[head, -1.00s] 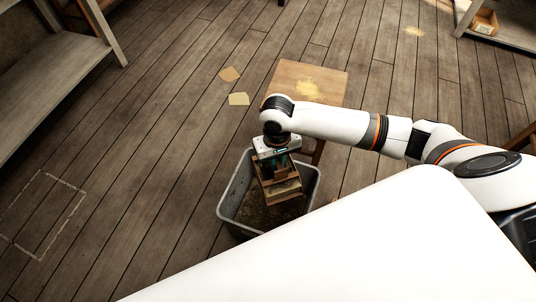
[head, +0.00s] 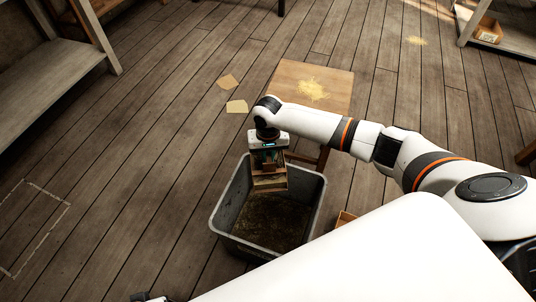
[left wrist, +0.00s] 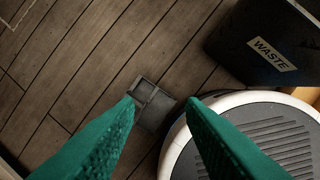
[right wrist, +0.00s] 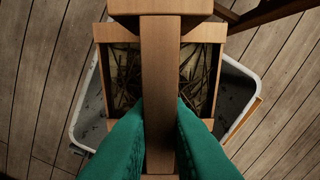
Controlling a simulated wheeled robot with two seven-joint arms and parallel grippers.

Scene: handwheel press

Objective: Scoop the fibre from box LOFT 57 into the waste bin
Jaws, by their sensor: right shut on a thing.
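The grey waste bin (head: 217,215) stands on the floor below my right arm, with dark brown fibre in its bottom. It also shows in the left wrist view (left wrist: 240,45) with a WASTE label. My right gripper (head: 268,158) is shut on the handle of a wooden, box-shaped scoop (head: 270,184), over the far part of the bin. In the right wrist view, straw-like strands show on both sides of the handle (right wrist: 160,75); I cannot tell how much lies in the scoop. My left gripper (left wrist: 160,102) is open and empty. I cannot read LOFT 57 on any box.
A small wooden table (head: 340,95) with yellowish crumbs stands behind the bin. A partly hidden wooden box (head: 343,219) is right of the bin. A labelled box (head: 488,31) sits on the right shelf. A dashed outline (head: 60,215) marks clear floor at left.

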